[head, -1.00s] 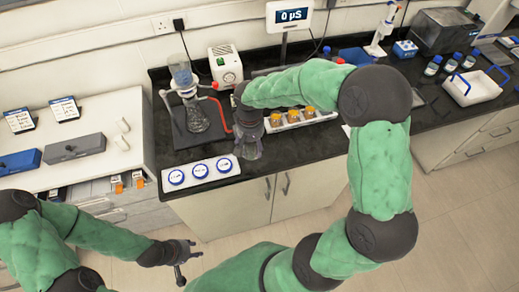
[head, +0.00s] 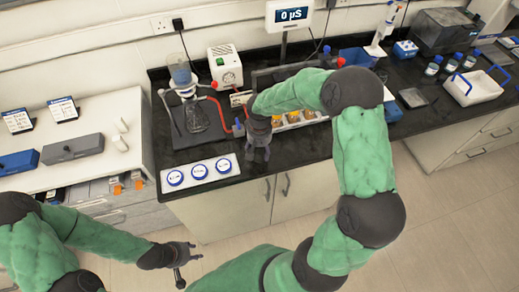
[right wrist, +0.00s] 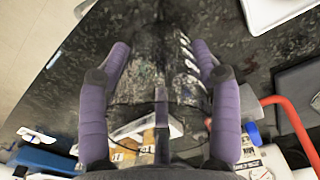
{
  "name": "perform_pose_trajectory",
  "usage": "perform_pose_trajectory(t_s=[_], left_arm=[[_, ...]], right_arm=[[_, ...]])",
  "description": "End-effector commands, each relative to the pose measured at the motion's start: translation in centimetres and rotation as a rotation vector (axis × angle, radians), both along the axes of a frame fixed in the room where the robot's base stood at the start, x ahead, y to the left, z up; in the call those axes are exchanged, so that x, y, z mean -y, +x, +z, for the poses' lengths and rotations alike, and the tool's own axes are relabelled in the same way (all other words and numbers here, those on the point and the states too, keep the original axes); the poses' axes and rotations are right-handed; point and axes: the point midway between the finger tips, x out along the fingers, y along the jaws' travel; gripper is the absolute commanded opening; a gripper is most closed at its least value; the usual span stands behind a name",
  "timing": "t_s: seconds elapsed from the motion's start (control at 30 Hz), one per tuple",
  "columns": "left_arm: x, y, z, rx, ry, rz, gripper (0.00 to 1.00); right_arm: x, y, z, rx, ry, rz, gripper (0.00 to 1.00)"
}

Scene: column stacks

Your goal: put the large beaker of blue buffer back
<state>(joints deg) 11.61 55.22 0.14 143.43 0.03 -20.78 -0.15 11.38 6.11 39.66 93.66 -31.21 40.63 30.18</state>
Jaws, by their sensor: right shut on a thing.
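My right gripper (head: 258,150) is over the front part of the dark bench, between the flask stand and the amber jar rack. In the right wrist view its two purple fingers (right wrist: 160,85) are closed on a clear glass vessel with white marks, which I take to be the large beaker (right wrist: 150,72). The beaker is see-through and no blue liquid can be made out. In the head view the gripper mostly hides it, and I cannot tell whether its base touches the bench. My left gripper (head: 190,266) is open and empty, low in front of the cabinets.
A white tray with round blue-rimmed pieces (head: 200,173) lies left of my right gripper. Behind are a glass flask (head: 197,119), red tubing and a white pump box (head: 225,66). An amber jar rack (head: 300,119) stands right. A white blue-handled tray (head: 475,87) is far right.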

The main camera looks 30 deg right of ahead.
Motion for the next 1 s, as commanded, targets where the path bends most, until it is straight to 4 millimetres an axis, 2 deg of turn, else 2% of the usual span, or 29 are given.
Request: perform_pose_trajectory(t_s=[0.2,0.23,0.3,0.77,0.87,1.0], left_arm=[[0.0,0.0,-0.4,0.0,0.0,0.0,0.4],[0.0,0.0,-0.3,0.0,0.0,0.0,0.4],[0.0,0.0,-0.3,0.0,0.0,0.0,0.4],[0.0,0.0,0.2,0.0,0.0,0.0,0.4],[0.0,0.0,0.3,0.0,0.0,0.0,0.4],[0.0,0.0,0.8,0.0,0.0,0.0,0.4]], right_arm=[[0.0,0.0,-0.4,0.0,0.0,0.0,0.25],[0.0,0.0,-0.4,-0.001,0.0,0.0,0.69],[0.0,0.0,-0.3,-0.001,0.0,0.0,0.87],[0.0,0.0,0.2,0.0,0.0,0.0,0.87],[0.0,0.1,1.5,0.003,-0.002,0.0,0.87],[0.0,0.1,4.2,0.003,-0.001,0.0,0.87]])
